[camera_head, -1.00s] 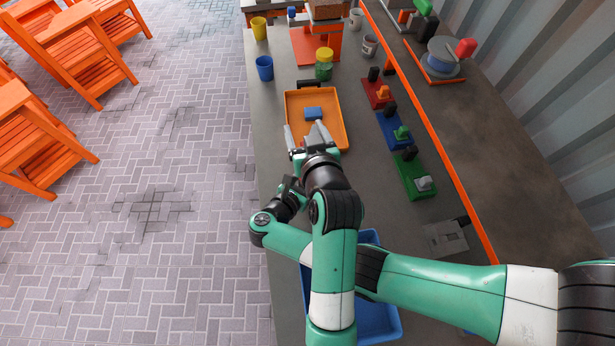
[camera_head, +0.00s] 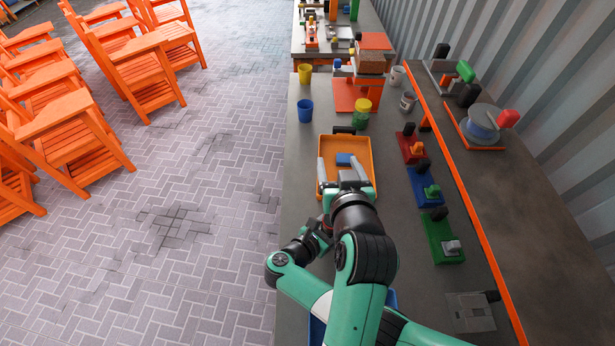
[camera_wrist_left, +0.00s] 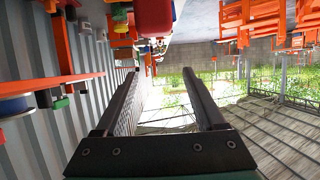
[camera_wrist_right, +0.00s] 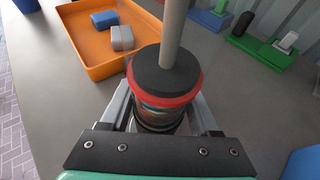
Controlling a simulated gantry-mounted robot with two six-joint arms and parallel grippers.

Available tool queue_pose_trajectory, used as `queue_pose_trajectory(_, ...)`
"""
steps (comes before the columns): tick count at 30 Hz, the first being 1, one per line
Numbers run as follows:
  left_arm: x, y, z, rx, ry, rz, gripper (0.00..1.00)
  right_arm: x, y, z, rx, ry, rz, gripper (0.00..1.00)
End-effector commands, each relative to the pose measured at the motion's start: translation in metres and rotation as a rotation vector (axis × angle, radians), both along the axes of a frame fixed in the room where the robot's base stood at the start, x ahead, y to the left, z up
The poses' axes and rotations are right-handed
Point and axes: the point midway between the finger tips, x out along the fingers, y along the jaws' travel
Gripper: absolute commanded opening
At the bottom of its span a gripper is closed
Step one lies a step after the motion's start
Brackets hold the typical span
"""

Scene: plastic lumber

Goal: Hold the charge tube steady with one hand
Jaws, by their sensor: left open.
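The charge tube (camera_wrist_right: 165,85) shows in the right wrist view, with a black top, a red rim, a banded body and a grey rod rising from it. My right gripper (camera_wrist_right: 165,112) has a finger on each side of its body; the rim hides the fingertips, so I cannot tell whether they touch it. In the head view I cannot see the tube; my left arm covers much of that area. My left gripper (camera_head: 344,178) is open and empty over the near part of the orange tray, and its spread fingers (camera_wrist_left: 160,90) show in the left wrist view.
The orange tray (camera_head: 370,190) holds a blue block (camera_head: 345,160) and a grey block (camera_wrist_right: 122,38). Red (camera_head: 408,150), blue (camera_head: 422,187) and green (camera_head: 435,240) fixtures stand to its right. Cups and a yellow-lidded jar (camera_head: 362,112) stand beyond. A blue bin (camera_head: 315,332) lies near.

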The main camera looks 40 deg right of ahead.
Motion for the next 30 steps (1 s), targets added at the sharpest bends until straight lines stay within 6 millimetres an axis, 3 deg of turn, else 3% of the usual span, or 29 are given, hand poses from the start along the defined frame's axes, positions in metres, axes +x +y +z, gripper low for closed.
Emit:
queue_pose_trajectory(1,0.000,0.000,0.000,0.000,0.000,0.000,0.72,0.000,0.000,0.000,0.000,0.000,0.000,0.71)
queue_pose_trajectory(6,0.000,0.000,0.000,0.000,0.000,0.000,0.72,0.000,0.000,0.000,0.000,0.000,0.000,0.97)
queue_pose_trajectory(17,0.000,0.000,0.000,0.000,0.000,0.000,0.72,0.001,0.000,0.005,0.000,-0.003,0.000,0.97)
queue_pose_trajectory(22,0.000,0.000,0.000,0.000,0.000,0.000,0.72,0.000,0.000,0.027,0.002,-0.007,-0.001,0.97)
queue_pose_trajectory(30,0.000,0.000,0.000,0.000,0.000,0.000,0.72,0.000,0.000,0.084,0.002,-0.004,0.000,0.97)
